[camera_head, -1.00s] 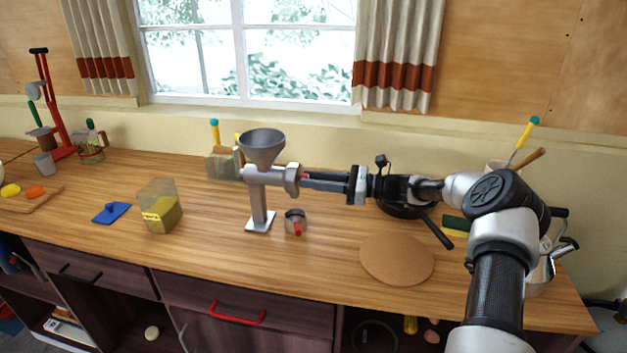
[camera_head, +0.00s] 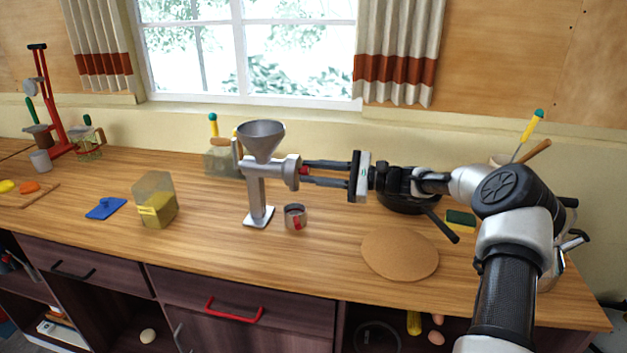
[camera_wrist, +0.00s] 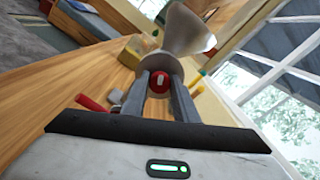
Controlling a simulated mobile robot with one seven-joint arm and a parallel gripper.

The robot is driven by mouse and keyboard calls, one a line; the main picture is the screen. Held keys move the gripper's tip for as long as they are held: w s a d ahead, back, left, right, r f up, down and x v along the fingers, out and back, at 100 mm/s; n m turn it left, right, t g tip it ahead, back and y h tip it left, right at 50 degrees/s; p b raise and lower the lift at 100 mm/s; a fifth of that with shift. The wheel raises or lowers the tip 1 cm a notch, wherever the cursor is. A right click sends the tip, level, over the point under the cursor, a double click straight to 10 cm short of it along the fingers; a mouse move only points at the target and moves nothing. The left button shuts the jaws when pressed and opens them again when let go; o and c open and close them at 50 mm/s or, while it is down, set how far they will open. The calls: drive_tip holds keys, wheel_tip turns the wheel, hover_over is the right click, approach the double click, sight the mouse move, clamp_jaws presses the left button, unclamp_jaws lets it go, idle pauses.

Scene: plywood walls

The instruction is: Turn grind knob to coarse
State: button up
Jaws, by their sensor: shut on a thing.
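A grey metal grinder (camera_head: 258,185) with a funnel hopper stands upright on the wooden counter. Its red grind knob (camera_head: 304,171) is on the right end of its barrel. The knob also shows in the wrist view (camera_wrist: 159,82) as a red disc with a pale mark. My gripper (camera_head: 307,172) reaches in level from the right with its fingers on either side of the knob. In the wrist view my gripper (camera_wrist: 160,78) has its two fingertips against the knob's sides, shut on it. Which setting the knob points to cannot be read.
A small metal cup (camera_head: 295,218) with a red part stands below the knob. A round cork mat (camera_head: 399,255) lies right of it. A dark pan (camera_head: 408,203) is behind my wrist. A clear container (camera_head: 155,205) and a blue lid (camera_head: 106,208) are at left.

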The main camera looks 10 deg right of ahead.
drive_tip(key=n+b, duration=0.1)
drive_tip(key=n, duration=0.1)
drive_tip(key=n+b, duration=0.1)
drive_tip(key=b, duration=0.1)
drive_tip(key=shift+f+n, duration=0.3)
drive_tip(key=shift+n, duration=0.1)
drive_tip(key=n+b, duration=0.7)
drive_tip(key=shift+s, duration=0.1)
drive_tip(key=shift+r+n, duration=0.15)
drive_tip(key=shift+n, duration=0.25)
drive_tip(key=o, duration=1)
drive_tip(key=p+v, duration=0.2)
drive_tip(key=v, duration=1.5)
drive_tip(key=shift+s+d, duration=0.15)
drive_tip(key=shift+d, duration=0.05)
